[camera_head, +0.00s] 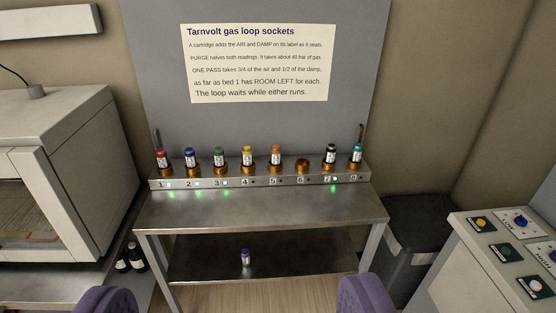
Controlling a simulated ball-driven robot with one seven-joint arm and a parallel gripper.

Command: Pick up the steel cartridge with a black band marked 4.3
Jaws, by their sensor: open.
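A steel cartridge with a black band (331,153) stands upright in socket 7 of the socket rail (262,180), right of the middle. Its label is too small to read, so I cannot confirm the 4.3 mark. My gripper (235,297) is open and empty, its two purple fingers wide apart at the bottom edge. It is nearer to me than the metal table and well apart from the cartridge.
Other banded cartridges stand in the rail; copper socket 6 (302,166) is empty. A purple-banded cartridge (245,257) stands on the lower shelf (205,262). A grey cabinet (75,150) is left, a dark bin (420,235) and button console (500,255) right. The tabletop (260,207) is clear.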

